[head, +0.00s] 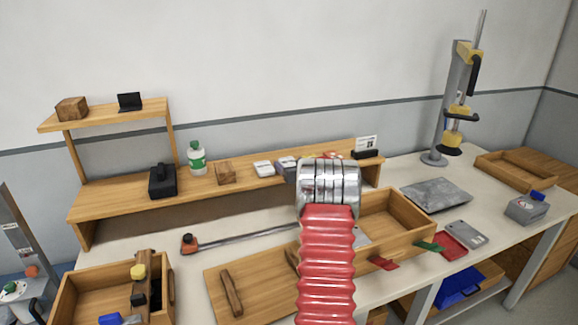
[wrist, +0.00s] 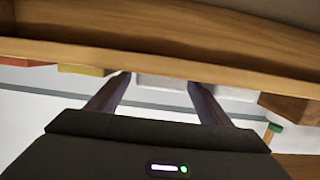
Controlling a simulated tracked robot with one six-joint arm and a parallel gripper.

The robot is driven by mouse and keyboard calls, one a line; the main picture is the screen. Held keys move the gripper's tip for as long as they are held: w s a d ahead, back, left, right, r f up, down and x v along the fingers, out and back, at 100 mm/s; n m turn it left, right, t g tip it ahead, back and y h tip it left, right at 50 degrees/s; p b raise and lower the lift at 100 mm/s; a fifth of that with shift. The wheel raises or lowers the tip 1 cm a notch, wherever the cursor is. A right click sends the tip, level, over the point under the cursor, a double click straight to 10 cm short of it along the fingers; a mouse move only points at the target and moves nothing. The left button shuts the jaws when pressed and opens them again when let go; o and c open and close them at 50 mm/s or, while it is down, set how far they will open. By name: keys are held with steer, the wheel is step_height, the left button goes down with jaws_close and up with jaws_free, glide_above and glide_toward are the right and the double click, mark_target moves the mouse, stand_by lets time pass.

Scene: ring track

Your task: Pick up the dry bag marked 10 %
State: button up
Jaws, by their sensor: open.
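No 10 % mark is readable in either view, so I cannot tell which item is the dry bag. In the head view, a small white pack (head: 263,168) and a grey-white pack (head: 287,164) sit side by side on the long wooden shelf. In the wrist view, which looks upside down, my gripper (wrist: 158,82) is open, with a pale pack (wrist: 160,81) showing between its fingertips, partly hidden by the shelf edge. Another pale pack (wrist: 236,93) is to its right. I cannot tell whether the fingers touch anything. In the head view my arm hides the gripper.
The shelf's front edge (wrist: 150,57) crosses the wrist view close to the fingertips. A wooden block (head: 225,173), a green-capped bottle (head: 197,158) and a black case (head: 162,181) stand left of the packs. A small sign (head: 366,144) stands right. An open wooden box (head: 410,239) is below.

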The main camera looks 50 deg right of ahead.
mark_target(291, 164)
stand_by(0.5)
steer(key=c, duration=1.1)
steer(key=shift+r, duration=0.1)
steer(key=shift+c, duration=0.2)
step_height(291, 164, up, 10)
steer(key=shift+f, duration=0.1)
